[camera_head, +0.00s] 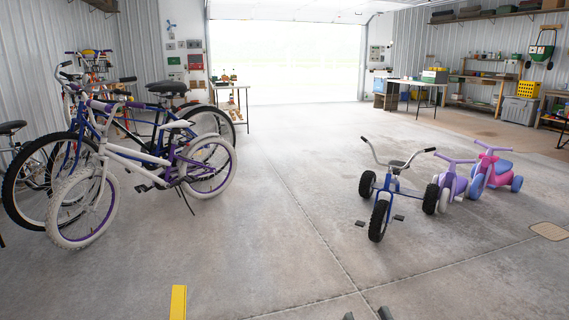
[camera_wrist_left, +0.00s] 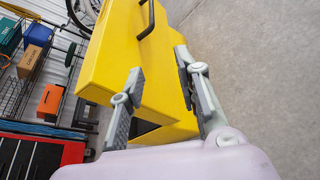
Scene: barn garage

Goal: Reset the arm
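In the left wrist view my left gripper (camera_wrist_left: 165,92) has its two grey fingers apart, with a yellow boxy case (camera_wrist_left: 110,50) between them. The yellow fills the gap, and the fingers appear closed on its sides. The case has a black handle at the top and a dark recess low between the fingers. In the head view a yellow upright strip (camera_head: 178,303) shows at the bottom edge, probably the same case; my left gripper is hidden there. The dark fingertips of my right gripper (camera_head: 367,315) just show at the bottom edge, apart with nothing visible between them.
Bicycles (camera_head: 150,165) stand at the left. A blue tricycle (camera_head: 395,190) and small ride-on toys (camera_head: 478,178) stand at the right. Tables and shelves line the back. The concrete floor (camera_head: 275,210) between is clear. A red chest (camera_wrist_left: 40,152) shows in the left wrist view.

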